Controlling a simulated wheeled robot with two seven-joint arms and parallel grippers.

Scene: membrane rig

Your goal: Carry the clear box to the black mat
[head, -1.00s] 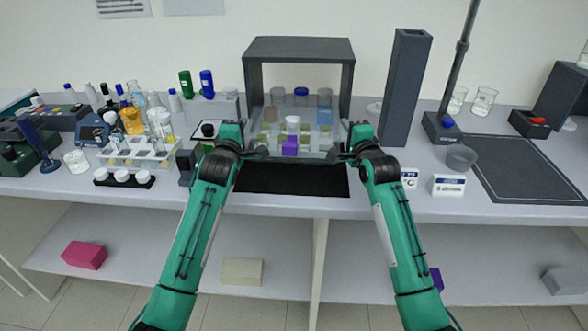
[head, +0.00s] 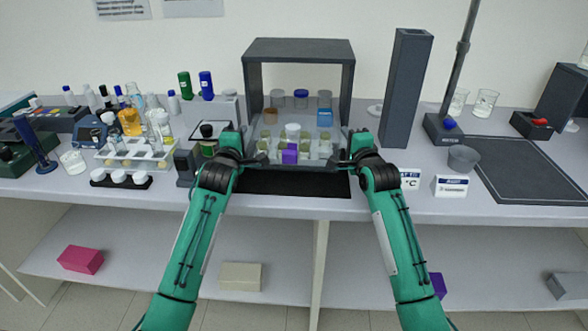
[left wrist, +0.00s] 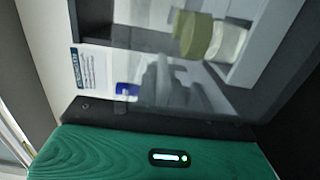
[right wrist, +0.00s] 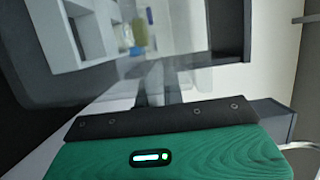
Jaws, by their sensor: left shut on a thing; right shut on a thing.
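The clear box (head: 317,160) stands at the mouth of a dark grey open frame (head: 298,48). It holds several small jars with olive lids, a white cup (head: 292,132) and a purple cube (head: 289,154). My left gripper (head: 256,160) is shut on the box's left side, and my right gripper (head: 338,159) is shut on its right side. The exact grip points are small and partly hidden. In the left wrist view an olive-lidded jar (left wrist: 192,36) shows. The black mat (head: 292,183) lies directly in front of the frame, bare.
Jars stand at the back inside the frame, including one with a blue label (head: 325,118). A dark block (head: 185,166) stands left of the mat, and a white sign (head: 451,186) stands to the right. A tall grey column (head: 405,90) rises right of the frame.

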